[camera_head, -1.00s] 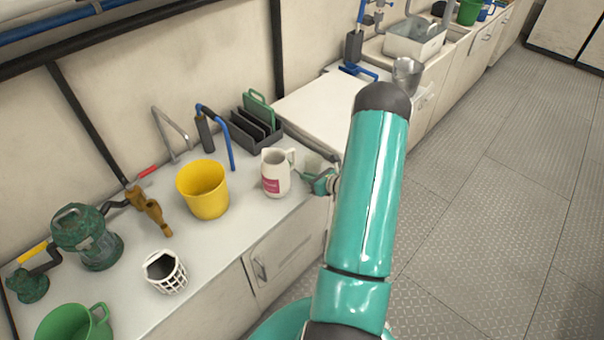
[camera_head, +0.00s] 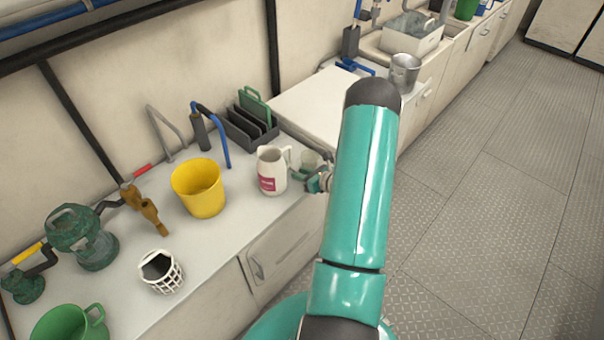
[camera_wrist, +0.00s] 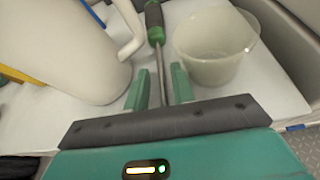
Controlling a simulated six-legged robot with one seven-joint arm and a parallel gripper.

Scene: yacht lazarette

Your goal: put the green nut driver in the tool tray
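The nut driver (camera_wrist: 154,22) lies on the counter in the wrist view, with a green and black handle pointing away and a thin metal shaft running back toward me. My gripper (camera_wrist: 161,84) is open, its two green fingers on either side of the shaft with gaps visible. In the head view my gripper (camera_head: 317,181) is low at the counter's front edge, right of the white jug, partly hidden by my arm. The nut driver cannot be made out there.
The white jug (camera_wrist: 72,45) stands close left of my gripper and a translucent cup (camera_wrist: 217,48) close right. On the counter are a yellow bucket (camera_head: 199,188), a dark slotted rack (camera_head: 247,128) and a white basket (camera_head: 161,272). A metal bucket (camera_head: 404,73) stands farther right.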

